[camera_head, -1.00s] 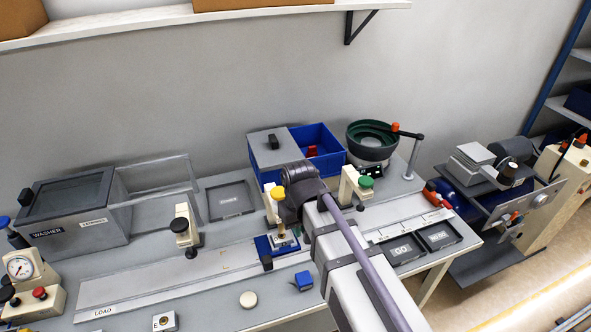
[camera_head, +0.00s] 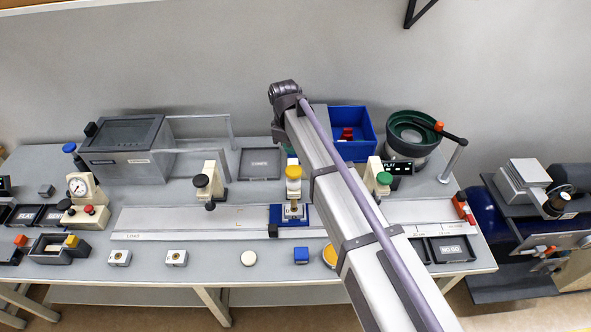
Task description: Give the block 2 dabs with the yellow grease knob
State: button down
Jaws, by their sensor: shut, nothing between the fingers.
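The yellow grease knob (camera_head: 293,171) sits on top of a cream stand (camera_head: 293,188) at the middle of the bench. Below it, a small metallic block (camera_head: 292,211) sits in a blue holder (camera_head: 275,216) on the long pale track. The knob stands above the block; I cannot tell the exact gap between stand and block. My arm crosses from the lower right to a dark joint behind the knob, near the blue bin. My gripper does not show; the arm hides it or it is outside the view.
Similar stands carry a black knob (camera_head: 200,181) to the left and a green knob (camera_head: 384,178) to the right. The washer (camera_head: 127,150) and the green bowl feeder (camera_head: 411,132) stand behind.

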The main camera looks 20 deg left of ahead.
aim_at(293, 170)
jog(key=shift+s+a+f+b, duration=0.1)
jog(key=shift+f+b, duration=0.25)
jog(key=shift+f, duration=0.1)
jog(key=f+b, duration=0.6)
jog(key=shift+d, duration=0.35)
jog(key=shift+f+b, duration=1.1)
jog(key=shift+b, duration=0.05)
jog(key=a, duration=0.2)
jog(key=a+r+p, duration=0.1)
jog(key=shift+w, duration=0.25)
